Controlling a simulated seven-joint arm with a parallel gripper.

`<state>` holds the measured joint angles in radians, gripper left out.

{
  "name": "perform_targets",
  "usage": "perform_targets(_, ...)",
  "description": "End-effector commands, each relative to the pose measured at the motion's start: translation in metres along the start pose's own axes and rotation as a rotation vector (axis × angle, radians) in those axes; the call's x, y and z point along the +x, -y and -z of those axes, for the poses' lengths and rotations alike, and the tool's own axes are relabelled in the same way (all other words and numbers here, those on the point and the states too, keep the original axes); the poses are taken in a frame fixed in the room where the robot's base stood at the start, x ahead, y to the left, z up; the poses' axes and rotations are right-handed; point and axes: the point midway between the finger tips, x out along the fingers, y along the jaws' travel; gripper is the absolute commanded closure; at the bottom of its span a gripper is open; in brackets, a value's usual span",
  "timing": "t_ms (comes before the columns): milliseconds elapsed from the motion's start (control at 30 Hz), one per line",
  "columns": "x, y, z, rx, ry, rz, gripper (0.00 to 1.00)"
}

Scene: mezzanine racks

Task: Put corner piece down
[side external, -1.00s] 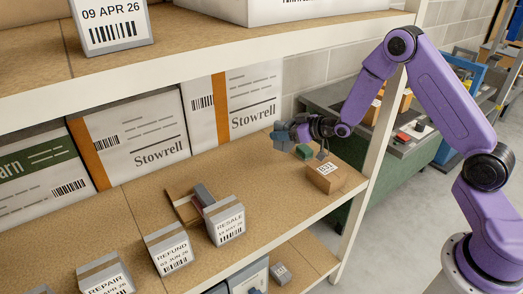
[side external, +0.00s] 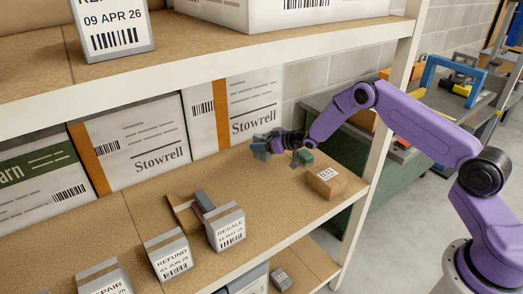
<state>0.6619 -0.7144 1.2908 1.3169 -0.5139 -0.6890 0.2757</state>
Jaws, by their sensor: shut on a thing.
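My gripper (side external: 274,142) is at the end of the purple arm, over the back right part of the brown shelf (side external: 240,175). It is small and partly hidden by the wrist, so its fingers are hard to make out. A small grey-blue piece (side external: 261,149), apparently the corner piece, is at its left end and the gripper is shut on it. I cannot tell whether the piece touches the shelf. A small green block (side external: 305,158) is on the shelf to the right, partly behind the wrist.
A small brown labelled box (side external: 326,183) stands near the right post. White Stowrell cartons (side external: 250,108) line the back. The upper shelf (side external: 200,75) hangs above. Bare shelf lies between.

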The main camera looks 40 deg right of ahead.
Motion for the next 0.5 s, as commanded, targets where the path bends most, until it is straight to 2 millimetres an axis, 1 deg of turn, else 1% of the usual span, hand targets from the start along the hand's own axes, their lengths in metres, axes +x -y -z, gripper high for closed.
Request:
perform_targets(100,0.006,-0.001,-0.004,0.000,0.001,0.000,0.65)
perform_targets(200,0.011,-0.001,-0.018,0.001,0.003,0.001,0.65)
perform_targets(300,0.015,-0.001,-0.027,0.000,0.001,0.001,0.65)
perform_targets(400,0.017,-0.001,-0.031,0.000,0.000,0.000,0.65)
perform_targets(500,0.017,-0.001,-0.031,0.000,-0.001,0.000,0.65)
